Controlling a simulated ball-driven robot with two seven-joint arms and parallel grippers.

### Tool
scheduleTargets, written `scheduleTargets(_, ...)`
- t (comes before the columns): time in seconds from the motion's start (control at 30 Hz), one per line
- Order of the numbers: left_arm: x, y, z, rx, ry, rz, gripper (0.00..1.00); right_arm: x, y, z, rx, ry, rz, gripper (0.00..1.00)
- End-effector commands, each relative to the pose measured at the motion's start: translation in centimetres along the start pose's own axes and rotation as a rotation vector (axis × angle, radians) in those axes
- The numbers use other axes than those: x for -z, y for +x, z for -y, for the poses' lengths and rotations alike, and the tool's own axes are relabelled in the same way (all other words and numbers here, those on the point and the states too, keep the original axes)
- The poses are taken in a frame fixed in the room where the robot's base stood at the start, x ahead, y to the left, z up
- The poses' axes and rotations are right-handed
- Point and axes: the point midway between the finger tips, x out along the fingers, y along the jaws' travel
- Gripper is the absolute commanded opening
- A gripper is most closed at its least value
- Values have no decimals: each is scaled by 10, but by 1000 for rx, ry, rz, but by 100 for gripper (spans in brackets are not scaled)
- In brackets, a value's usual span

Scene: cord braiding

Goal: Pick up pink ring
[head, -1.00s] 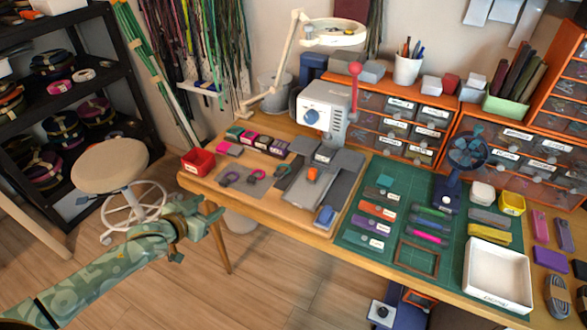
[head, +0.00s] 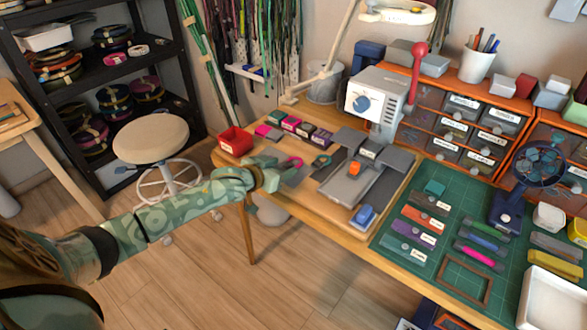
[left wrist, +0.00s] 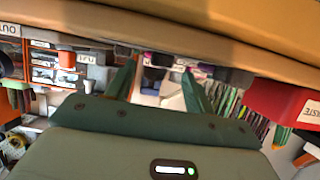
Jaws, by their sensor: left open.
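The pink ring (head: 296,163) lies on the left part of the wooden table, partly hidden by my left gripper. My left gripper (head: 280,174) is at the table's front left edge, in front of the pink ring, open and with nothing seen between its fingers. In the left wrist view its two green fingers (left wrist: 157,84) stand apart. I cannot make out the ring in that view. My right gripper is not in view.
A teal ring (head: 322,160) lies just right of the pink one. A red bin (head: 236,142) stands at the table's left corner; it also shows in the left wrist view (left wrist: 285,105). A grey-white machine (head: 378,98) stands behind. A stool (head: 150,138) is left of the table.

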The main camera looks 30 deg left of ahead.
Motion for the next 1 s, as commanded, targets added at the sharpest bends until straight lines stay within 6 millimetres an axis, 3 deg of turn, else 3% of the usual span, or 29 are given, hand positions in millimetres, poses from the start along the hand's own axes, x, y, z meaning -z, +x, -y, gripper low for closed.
scheduleTargets(0.03, -7, 12, 1, 0, 0, 4, 53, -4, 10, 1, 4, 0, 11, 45)
scheduleTargets(0.13, -5, 23, 0, 0, -1, 4, 53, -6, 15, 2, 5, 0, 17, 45)
scheduleTargets(0.4, -1, 24, 0, 0, 0, 2, 53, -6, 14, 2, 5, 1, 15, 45)
scheduleTargets(0.57, -1, 24, 0, 0, 0, 1, 9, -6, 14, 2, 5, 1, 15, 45)
scheduleTargets(0.6, -1, 24, 0, 0, 0, 2, 5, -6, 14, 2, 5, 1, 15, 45)
scheduleTargets(1.0, 7, 21, 0, 0, 1, 0, 5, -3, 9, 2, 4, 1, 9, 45)
